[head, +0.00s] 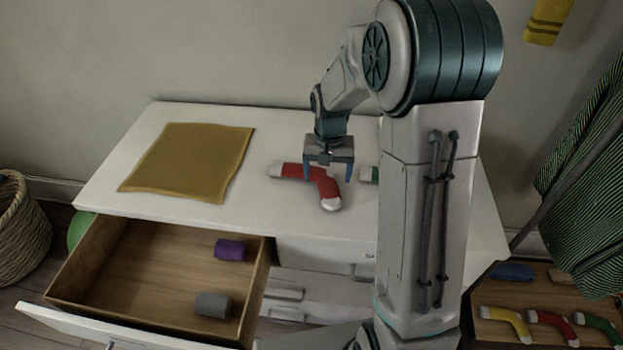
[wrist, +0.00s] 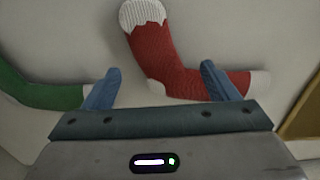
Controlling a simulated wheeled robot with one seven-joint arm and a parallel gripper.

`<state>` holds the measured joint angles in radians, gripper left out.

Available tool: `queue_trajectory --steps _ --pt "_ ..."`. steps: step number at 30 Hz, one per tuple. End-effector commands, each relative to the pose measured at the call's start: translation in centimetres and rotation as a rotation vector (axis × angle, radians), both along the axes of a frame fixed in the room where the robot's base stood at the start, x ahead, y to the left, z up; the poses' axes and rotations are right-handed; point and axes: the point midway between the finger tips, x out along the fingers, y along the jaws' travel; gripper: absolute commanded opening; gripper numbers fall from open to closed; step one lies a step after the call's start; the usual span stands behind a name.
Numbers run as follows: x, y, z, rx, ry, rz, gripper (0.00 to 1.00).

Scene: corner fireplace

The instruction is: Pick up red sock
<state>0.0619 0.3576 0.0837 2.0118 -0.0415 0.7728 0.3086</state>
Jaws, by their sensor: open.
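A red sock (head: 322,183) with white cuff and toe lies bent on the white dresser top (head: 280,230). It also shows in the wrist view (wrist: 175,65), just beyond my fingers. My gripper (head: 329,172) is over the sock in the head view, with its fingers pointing down. In the wrist view my gripper (wrist: 158,82) is open and empty, its two blue fingers apart. The right finger overlaps the lower part of the sock in that view. I cannot tell the exact height of the fingers above the sock.
A green sock (wrist: 45,95) lies left of the red one in the wrist view. A yellow cloth (head: 190,162) lies on the dresser. An open drawer (head: 130,290) holds purple (head: 230,250) and grey (head: 212,305) rolls. More socks lie on a wooden surface (head: 490,330) at lower right.

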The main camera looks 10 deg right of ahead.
Motion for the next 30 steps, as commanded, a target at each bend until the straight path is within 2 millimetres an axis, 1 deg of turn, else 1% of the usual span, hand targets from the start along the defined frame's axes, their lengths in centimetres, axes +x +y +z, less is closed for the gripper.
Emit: queue_trajectory --steps 1,3,6,9,15,16,17,18,20,21,30 --pt "0.0 -0.1 -0.9 0.001 0.006 -0.001 0.81" --pt "0.2 -0.2 -1.9 0.0 0.005 -0.001 0.81" --pt "0.1 -0.2 -3.1 0.0 0.004 0.0 0.81" --pt "0.2 -0.2 -3.5 -0.001 0.001 0.0 0.81" --pt "0.2 -0.2 -3.6 0.0 0.001 0.0 0.81" --pt "0.2 -0.2 -3.6 0.0 0.001 0.0 0.75" --pt "0.2 -0.2 -3.6 0.0 0.001 0.0 0.67" --pt "0.2 -0.2 -3.6 0.0 0.001 0.0 0.56" --pt "0.2 -0.2 -3.6 0.0 0.001 0.0 0.39" --pt "0.2 -0.2 -3.5 0.0 0.001 0.0 0.35" --pt "0.2 -0.2 -3.5 0.0 0.0 0.0 0.34"
